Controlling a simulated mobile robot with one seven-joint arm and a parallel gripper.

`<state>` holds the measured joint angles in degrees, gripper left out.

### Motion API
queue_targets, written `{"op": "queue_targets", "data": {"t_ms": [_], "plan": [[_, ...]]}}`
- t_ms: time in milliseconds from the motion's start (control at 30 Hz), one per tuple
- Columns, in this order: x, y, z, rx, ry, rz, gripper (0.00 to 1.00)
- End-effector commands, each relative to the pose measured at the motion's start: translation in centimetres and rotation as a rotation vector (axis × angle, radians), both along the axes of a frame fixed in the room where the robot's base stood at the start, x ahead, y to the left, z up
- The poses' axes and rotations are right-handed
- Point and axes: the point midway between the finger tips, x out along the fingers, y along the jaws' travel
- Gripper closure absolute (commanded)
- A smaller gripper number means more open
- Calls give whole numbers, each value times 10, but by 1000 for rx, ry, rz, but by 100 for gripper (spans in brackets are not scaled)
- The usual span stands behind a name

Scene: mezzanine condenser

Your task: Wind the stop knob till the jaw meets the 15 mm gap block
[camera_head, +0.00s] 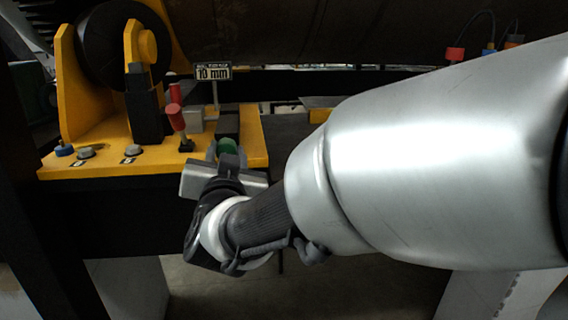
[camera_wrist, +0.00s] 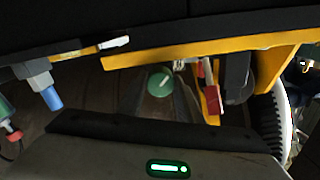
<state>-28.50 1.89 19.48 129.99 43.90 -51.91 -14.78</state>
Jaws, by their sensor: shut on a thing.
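The green stop knob (camera_head: 227,146) is on the front edge of a yellow bench, at the end of a dark block (camera_head: 228,122). My gripper (camera_head: 226,153) is shut on this knob; the green face also shows between the fingers in the wrist view (camera_wrist: 160,82). A small grey block (camera_head: 193,119) sits behind the red-handled lever (camera_head: 177,118); I cannot tell whether it is the gap block. A sign (camera_head: 213,72) above reads "10 mm". A tall black block (camera_head: 144,105) stands further left. The jaw and any gap at it cannot be made out clearly.
The yellow bench (camera_head: 110,166) carries a blue knob (camera_head: 64,150) and two grey ones (camera_head: 86,152) (camera_head: 131,150) with small labels at its front left. A large dark roller (camera_head: 110,45) stands behind. Open floor lies below the bench front.

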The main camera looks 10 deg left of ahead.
Motion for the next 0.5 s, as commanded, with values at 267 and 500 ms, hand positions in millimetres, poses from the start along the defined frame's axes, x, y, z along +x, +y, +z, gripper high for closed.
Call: {"op": "queue_targets", "data": {"t_ms": [267, 500], "plan": [[0, 0, 1, 59, 13, 1, 90], [0, 0, 1, 57, 13, 1, 49]]}}
